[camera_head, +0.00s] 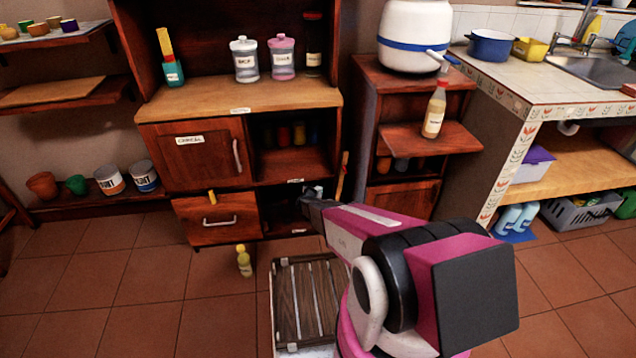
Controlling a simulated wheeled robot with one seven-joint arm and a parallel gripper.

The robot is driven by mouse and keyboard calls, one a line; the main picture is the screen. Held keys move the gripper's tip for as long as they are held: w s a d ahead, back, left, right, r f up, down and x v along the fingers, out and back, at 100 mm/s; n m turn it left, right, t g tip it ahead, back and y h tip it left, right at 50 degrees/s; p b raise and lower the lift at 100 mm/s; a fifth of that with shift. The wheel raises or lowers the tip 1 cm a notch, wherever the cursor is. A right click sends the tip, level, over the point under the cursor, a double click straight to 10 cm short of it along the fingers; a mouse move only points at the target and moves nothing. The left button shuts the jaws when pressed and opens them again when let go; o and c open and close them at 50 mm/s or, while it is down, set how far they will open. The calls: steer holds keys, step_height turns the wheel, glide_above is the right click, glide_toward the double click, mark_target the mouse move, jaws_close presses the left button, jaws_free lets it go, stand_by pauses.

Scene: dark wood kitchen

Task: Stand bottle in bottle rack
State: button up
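A bottle with pale liquid, a white label and an orange-pink cap (435,112) stands upright on a small wooden shelf (458,138) right of centre. A small yellow bottle (244,262) stands on the floor in front of the drawer. Two light-blue bottles (514,217) stand on a blue base under the tiled counter; I cannot tell whether that base is the bottle rack. My gripper (312,203) is small and dark in front of the lower cabinet opening, left of and below the shelf bottle. Its fingers are too unclear to tell open from shut. No bottle shows in it.
A wooden cabinet (240,97) with jars and a dark bottle (313,45) on top stands ahead. A white drum (413,35) stands above the small shelf. A grey basket (580,214) sits under the counter at right. Bare tile floor (130,290) lies at left.

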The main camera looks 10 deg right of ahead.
steer(key=v, duration=1.2)
